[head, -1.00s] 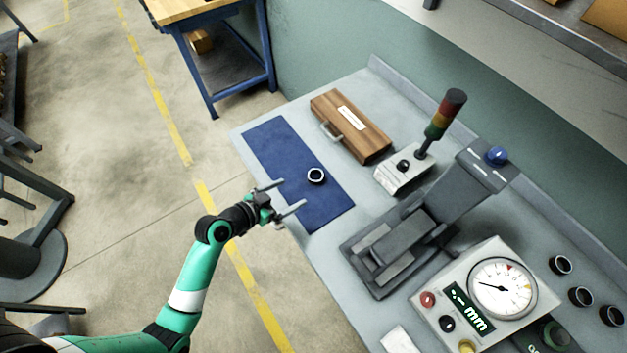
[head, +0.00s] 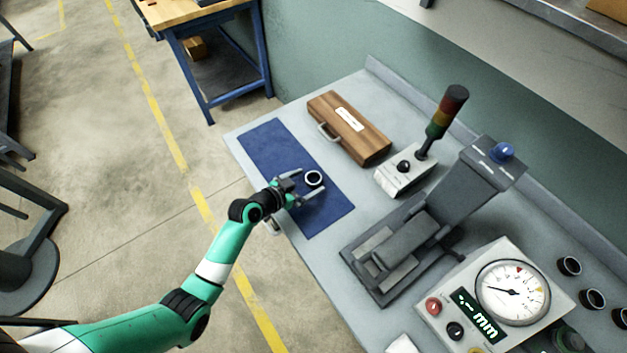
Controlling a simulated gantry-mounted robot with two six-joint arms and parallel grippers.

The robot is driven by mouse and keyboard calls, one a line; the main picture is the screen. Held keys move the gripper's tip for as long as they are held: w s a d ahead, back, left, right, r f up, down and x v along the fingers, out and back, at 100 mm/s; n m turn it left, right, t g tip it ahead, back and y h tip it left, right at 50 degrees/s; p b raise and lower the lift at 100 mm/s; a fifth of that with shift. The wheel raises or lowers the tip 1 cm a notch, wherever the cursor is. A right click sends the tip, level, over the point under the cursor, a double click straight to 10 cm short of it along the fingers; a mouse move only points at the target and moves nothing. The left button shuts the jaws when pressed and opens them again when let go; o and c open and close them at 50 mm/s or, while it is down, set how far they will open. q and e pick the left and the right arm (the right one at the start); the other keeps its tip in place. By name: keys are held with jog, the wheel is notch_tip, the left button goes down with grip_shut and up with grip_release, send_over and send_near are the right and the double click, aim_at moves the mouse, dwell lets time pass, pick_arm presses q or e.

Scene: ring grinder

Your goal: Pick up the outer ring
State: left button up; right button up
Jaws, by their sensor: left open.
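The outer ring (head: 314,186) is a small dark ring with a bright rim, lying on the blue mat (head: 270,147) on the grey bench. My left gripper (head: 312,181) is open over the mat, with one finger on either side of the ring. I cannot tell whether the fingers touch it. My right gripper is not in view.
A wooden case (head: 349,127) lies behind the mat. A signal-light box (head: 404,176) and a dark grey fixture (head: 410,245) stand to the right. A dial gauge unit (head: 497,300) is at lower right, with several dark rings (head: 569,265) beside it.

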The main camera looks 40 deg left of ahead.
pick_arm(q)
jog(key=shift+w+f, duration=0.35)
jog(key=shift+w, duration=0.2)
jog(key=shift+c, duration=0.3)
jog(key=c, duration=1.5)
